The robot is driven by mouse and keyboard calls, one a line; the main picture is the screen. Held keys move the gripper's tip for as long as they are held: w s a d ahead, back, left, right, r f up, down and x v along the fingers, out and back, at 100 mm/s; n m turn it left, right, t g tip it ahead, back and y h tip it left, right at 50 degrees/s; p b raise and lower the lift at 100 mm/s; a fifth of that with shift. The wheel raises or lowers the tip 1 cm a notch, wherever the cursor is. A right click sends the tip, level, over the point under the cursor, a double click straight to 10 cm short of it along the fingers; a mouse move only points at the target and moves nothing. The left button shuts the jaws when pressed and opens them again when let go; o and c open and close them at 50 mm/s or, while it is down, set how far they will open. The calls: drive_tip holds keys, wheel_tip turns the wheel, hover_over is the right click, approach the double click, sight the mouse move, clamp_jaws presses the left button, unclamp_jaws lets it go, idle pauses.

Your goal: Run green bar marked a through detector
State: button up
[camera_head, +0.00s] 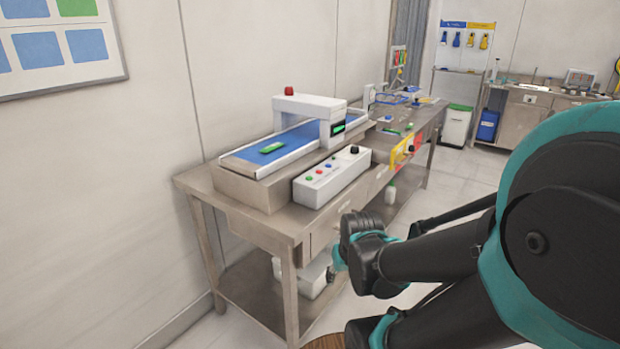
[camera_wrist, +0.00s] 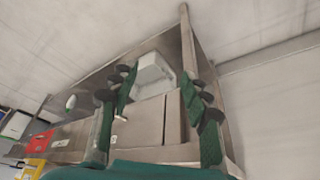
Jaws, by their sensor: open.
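A green bar (camera_head: 271,147) lies flat on the near end of the blue conveyor belt (camera_head: 296,137); a mark on it is too small to read. The detector (camera_head: 309,110) is a white arch over the belt with a red lamp on top and a lit green display. A control box (camera_head: 332,177) with several coloured buttons and a black knob stands in front of the belt. In the wrist view my gripper (camera_wrist: 155,90) is open and empty, its fingers wide apart, facing the table's front and lower shelf. It is clear of the bar, which is not in the wrist view.
The metal table (camera_head: 240,217) stands along the wall, with a white bin (camera_head: 302,275) on its lower shelf. More items, with red and yellow holders (camera_head: 402,152), are at its far end. A back bench (camera_head: 526,110) and waste bins (camera_head: 456,125) stand beyond. The floor right of the table is open.

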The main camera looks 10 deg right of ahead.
drive_tip(key=shift+c, duration=0.4)
clamp_jaws()
idle(1.0)
